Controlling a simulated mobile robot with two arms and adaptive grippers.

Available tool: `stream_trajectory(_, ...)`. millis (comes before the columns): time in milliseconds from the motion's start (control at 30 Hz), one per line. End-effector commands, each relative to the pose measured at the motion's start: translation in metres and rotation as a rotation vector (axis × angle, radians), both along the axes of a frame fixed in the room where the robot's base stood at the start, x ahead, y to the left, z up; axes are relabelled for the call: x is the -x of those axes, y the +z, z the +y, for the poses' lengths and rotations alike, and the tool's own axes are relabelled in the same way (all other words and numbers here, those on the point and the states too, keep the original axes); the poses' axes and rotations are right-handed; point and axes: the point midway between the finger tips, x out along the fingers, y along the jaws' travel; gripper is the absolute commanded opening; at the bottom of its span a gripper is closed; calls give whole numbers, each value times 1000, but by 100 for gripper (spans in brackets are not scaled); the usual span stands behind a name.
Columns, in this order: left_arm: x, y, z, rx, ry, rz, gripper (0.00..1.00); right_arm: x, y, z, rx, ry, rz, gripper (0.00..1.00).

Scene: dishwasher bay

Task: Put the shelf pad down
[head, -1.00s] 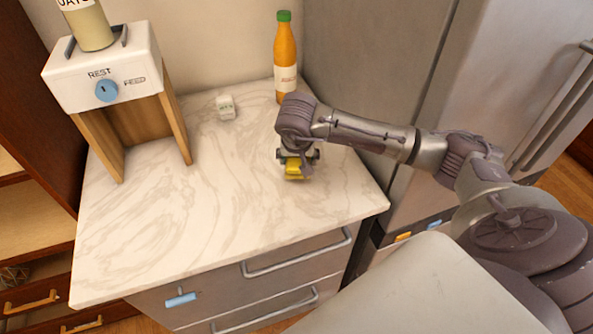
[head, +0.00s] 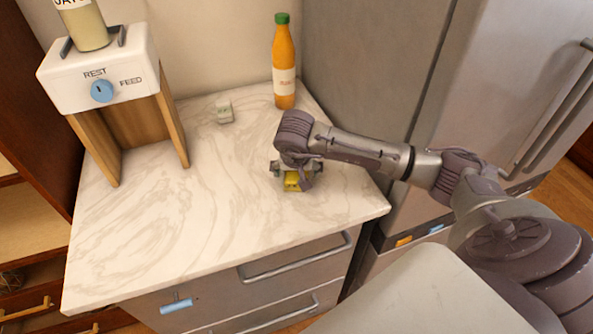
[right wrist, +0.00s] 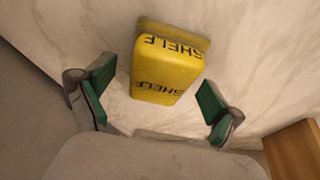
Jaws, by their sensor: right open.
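The yellow shelf pad (right wrist: 166,72), marked SHELF, rests on the marble countertop between the fingers of my right gripper in the right wrist view. In the head view the pad (head: 291,182) shows below the right wrist, partly hidden by the gripper. My right gripper (right wrist: 158,104) is open, with green finger pads apart from the yellow pad on both sides. It also shows in the head view (head: 296,174), low over the right part of the counter. My left gripper is not in view.
An orange bottle (head: 285,65) with a green cap stands at the back of the counter (head: 190,215). A REST/FEED dispenser (head: 100,75) stands at the left. The counter's left front is clear. A fridge (head: 485,90) is at the right.

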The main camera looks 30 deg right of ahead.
Motion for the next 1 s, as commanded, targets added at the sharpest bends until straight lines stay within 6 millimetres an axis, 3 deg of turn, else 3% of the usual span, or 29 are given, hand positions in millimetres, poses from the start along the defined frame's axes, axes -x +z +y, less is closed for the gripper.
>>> stream_trajectory(167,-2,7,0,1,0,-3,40,2,10,1,0,0,-2,92)
stream_trajectory(500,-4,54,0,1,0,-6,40,22,76,16,0,3,-2,92)
stream_trajectory(700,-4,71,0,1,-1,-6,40,33,103,24,0,0,-2,92)
stream_trajectory(1000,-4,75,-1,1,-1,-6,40,37,112,27,0,0,0,92)
